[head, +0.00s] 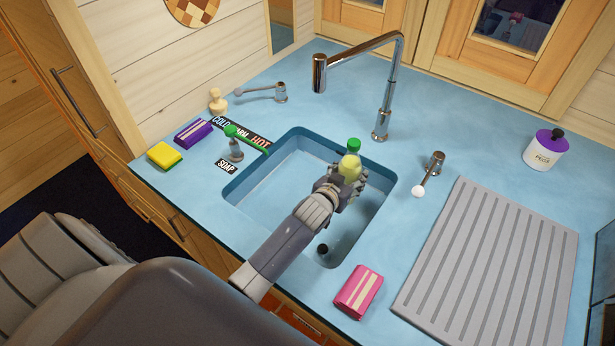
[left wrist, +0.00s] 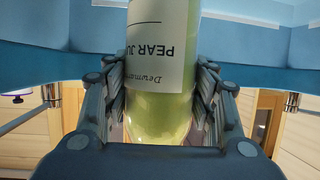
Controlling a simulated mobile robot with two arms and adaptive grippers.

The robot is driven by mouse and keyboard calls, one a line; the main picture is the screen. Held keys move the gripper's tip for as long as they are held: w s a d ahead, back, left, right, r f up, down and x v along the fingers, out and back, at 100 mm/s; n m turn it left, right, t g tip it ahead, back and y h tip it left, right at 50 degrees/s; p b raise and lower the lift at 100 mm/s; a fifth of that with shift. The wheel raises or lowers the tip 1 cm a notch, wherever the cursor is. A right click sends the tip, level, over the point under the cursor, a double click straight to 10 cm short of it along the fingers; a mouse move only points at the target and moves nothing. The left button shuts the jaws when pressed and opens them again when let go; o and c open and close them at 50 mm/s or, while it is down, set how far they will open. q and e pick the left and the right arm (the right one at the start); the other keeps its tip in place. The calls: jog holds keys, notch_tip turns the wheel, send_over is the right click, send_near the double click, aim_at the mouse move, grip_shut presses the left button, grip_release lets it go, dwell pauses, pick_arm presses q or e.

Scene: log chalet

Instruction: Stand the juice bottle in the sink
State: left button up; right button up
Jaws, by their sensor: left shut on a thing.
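The juice bottle (head: 349,167) is pale yellow-green with a green cap and looks roughly upright in the head view, cap up. In the left wrist view the bottle (left wrist: 160,112) shows a white label reading "PEAR JU", upside down in that picture. My left gripper (head: 347,184) is shut around the bottle, with a finger on each side of it (left wrist: 160,105). It is over the right part of the blue sink (head: 262,188). The bottle's lower part is hidden by my gripper in the head view, so I cannot tell if it touches the sink floor. My right gripper is out of view.
A tall chrome faucet (head: 383,110) stands behind the sink. A soap pump (head: 234,149) is left of it, a small tap lever (head: 430,172) right. A pink packet (head: 358,291) lies at the front, beside a grey drainboard (head: 490,270). A yellow sponge (head: 164,155) lies far left.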

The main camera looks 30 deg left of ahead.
pick_arm(q)
jog(key=a+f+b, duration=0.1)
jog(key=a+b, duration=0.2)
jog(key=a, duration=0.4)
jog(key=w+a+f+b, duration=0.1)
jog(key=a+f+b, duration=0.1)
jog(key=a, duration=0.6)
jog(key=shift+w+b, duration=0.2)
jog(key=shift+b, duration=0.5)
jog(key=shift+f, duration=0.1)
jog(key=shift+f, duration=0.1)
jog(key=o, duration=1.7)
jog(key=shift+s+f, duration=0.15)
